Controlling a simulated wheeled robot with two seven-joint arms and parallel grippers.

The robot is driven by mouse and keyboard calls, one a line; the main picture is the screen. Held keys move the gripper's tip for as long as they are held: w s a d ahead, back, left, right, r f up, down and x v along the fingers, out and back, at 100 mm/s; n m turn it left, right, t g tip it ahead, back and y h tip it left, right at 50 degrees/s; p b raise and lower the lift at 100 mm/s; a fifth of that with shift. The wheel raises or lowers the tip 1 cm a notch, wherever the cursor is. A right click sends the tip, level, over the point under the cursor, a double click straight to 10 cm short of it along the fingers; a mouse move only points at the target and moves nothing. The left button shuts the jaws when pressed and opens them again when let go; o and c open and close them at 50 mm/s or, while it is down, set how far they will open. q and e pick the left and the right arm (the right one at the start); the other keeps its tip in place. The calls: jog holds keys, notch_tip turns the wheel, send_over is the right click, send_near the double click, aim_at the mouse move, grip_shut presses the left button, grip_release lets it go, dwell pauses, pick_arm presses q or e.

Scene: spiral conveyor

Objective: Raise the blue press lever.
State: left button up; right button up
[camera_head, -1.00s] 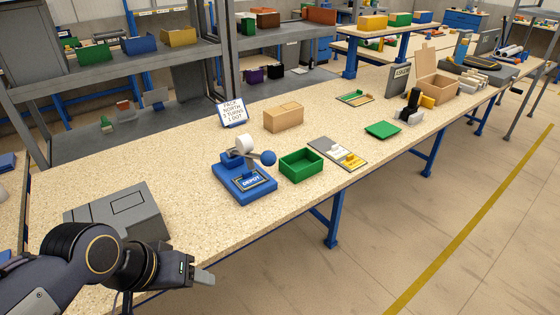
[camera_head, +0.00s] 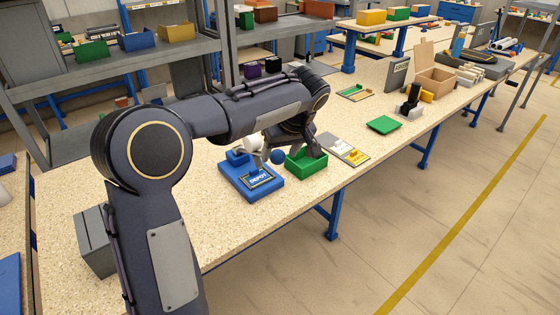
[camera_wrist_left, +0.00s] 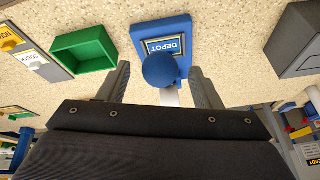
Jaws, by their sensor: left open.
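The blue press (camera_head: 236,181), marked DEPOT, stands on the speckled bench; it also shows at the top of the left wrist view (camera_wrist_left: 143,28). Its lever ends in a round blue knob (camera_head: 278,157), which hangs low at the press's right side in the head view. My left gripper (camera_wrist_left: 159,68) is open, with the blue knob (camera_wrist_left: 159,70) lying between its two fingers in the left wrist view. I cannot tell whether either finger touches it. In the head view the wrist hides part of the gripper. My right gripper is not in view.
A green open box (camera_head: 306,166) stands close beside the press, near my left gripper. A grey and yellow panel (camera_head: 343,150) lies just right of it. A grey block (camera_head: 92,240) is at the near left, partly behind my arm. A green plate (camera_head: 384,124) lies farther right.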

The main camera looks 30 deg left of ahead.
pick_arm(q)
jog(key=x, duration=0.5)
